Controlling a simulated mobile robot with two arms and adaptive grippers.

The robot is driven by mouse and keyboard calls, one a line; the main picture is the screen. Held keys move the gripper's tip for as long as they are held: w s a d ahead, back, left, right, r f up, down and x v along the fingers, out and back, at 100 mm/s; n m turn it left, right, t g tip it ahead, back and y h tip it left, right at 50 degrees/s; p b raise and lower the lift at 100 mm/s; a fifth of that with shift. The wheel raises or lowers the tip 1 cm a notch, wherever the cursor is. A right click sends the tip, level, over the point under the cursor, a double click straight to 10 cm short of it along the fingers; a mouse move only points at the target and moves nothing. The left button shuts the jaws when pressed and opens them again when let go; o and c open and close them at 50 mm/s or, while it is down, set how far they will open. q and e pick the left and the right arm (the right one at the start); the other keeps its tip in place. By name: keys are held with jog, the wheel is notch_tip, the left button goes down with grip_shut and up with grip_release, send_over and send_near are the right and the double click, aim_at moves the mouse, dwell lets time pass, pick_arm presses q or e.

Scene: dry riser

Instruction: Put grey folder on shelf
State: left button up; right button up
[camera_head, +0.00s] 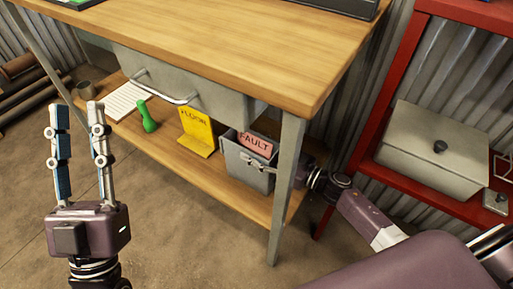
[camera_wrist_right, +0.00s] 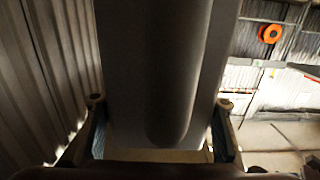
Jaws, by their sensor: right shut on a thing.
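A grey, box-like file, which I take as the grey folder (camera_head: 241,176), stands on the lower board of the workbench in the head view. My right gripper (camera_head: 256,163) reaches in from the right, under the tabletop, and is shut on it. In the right wrist view, the grey folder (camera_wrist_right: 125,65) fills the middle, with one finger of the right gripper (camera_wrist_right: 159,128) on each side. My left gripper (camera_head: 74,104) is open and empty, in front of the bench at the left. The red shelf (camera_head: 388,97) stands at the right.
A pink FAULT sign (camera_head: 256,144) shows at the folder's top. A yellow sign (camera_head: 197,133), a green object (camera_head: 147,118) and a white pad (camera_head: 126,101) lie left of it. The bench leg (camera_head: 286,180) stands close right. A grey lidded box (camera_head: 425,155) occupies the red shelf.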

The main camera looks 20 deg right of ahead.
aim_at(276, 158)
jog(key=o, duration=1.7)
jog(key=shift+f, duration=0.1)
pick_arm(q)
jog(key=shift+s+r, duration=0.15)
pick_arm(e)
jog(key=shift+o, duration=0.2)
jog(key=shift+r, duration=0.2)
jog(key=p+v, duration=0.2)
jog(key=v, duration=0.5)
pick_arm(q)
jog(key=w+f+g+y, duration=0.2)
jog(key=w+f+g, duration=0.3)
jog(key=f, duration=0.4)
jog(key=shift+w+d, duration=0.15)
jog(key=shift+w, duration=0.2)
pick_arm(e)
jog(key=shift+s+d, duration=0.15)
jog(key=shift+s, duration=0.05)
